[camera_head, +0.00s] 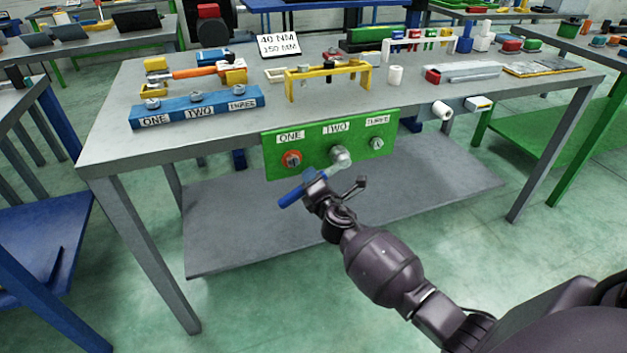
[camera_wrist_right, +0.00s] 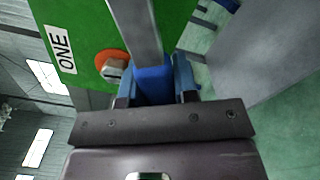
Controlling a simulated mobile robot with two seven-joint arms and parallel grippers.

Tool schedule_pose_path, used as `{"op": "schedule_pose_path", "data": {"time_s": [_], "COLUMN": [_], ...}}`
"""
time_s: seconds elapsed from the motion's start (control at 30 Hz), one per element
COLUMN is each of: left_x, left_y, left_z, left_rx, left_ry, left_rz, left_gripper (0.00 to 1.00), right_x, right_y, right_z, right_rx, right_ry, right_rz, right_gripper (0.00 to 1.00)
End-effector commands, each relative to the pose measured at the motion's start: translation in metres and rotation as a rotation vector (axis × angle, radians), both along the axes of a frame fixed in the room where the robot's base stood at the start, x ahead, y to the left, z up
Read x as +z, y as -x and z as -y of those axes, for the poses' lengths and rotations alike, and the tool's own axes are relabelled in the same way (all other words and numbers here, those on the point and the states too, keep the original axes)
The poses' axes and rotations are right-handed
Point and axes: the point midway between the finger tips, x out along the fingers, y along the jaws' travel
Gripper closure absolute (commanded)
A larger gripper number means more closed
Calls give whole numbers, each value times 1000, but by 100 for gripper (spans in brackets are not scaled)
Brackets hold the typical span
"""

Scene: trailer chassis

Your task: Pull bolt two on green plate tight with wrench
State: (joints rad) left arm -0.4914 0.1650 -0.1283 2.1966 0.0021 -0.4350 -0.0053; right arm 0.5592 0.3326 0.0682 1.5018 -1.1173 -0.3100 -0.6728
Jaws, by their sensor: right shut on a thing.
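The green plate (camera_head: 318,150) hangs on the table's front edge with bolts labelled ONE, TWO and THREE. Bolt two (camera_head: 340,157) is in the middle, silver, just above and right of my right gripper (camera_head: 311,180). That gripper is shut on the blue handle of the wrench (camera_head: 290,198). In the right wrist view the blue handle (camera_wrist_right: 153,84) sits between the fingers, and a grey metal shaft runs up past the green plate (camera_wrist_right: 82,30). The wrench's far end reaches close to bolt two; I cannot tell whether its jaw fits around it. My left gripper is not in view.
Bolt one (camera_head: 291,159), with an orange-red ring, is left of bolt two and close to the wrench; bolt three (camera_head: 376,144) is to the right. A blue plate (camera_head: 197,111) and a yellow rack (camera_head: 329,71) stand on the grey table (camera_head: 110,140). A lower shelf (camera_head: 230,240) lies below.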

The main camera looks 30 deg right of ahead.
Motion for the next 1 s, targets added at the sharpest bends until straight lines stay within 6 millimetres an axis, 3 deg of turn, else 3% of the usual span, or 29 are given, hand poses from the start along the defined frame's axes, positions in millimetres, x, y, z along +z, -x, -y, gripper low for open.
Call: {"op": "schedule_pose_path", "data": {"time_s": [1.0], "left_x": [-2], "left_y": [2], "left_z": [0], "left_rx": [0], "left_ry": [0], "left_rz": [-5], "left_gripper": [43], "right_x": [2], "right_y": [-8], "right_z": [2], "right_rx": [0], "right_ry": [1], "right_rz": [3], "right_gripper": [100]}}
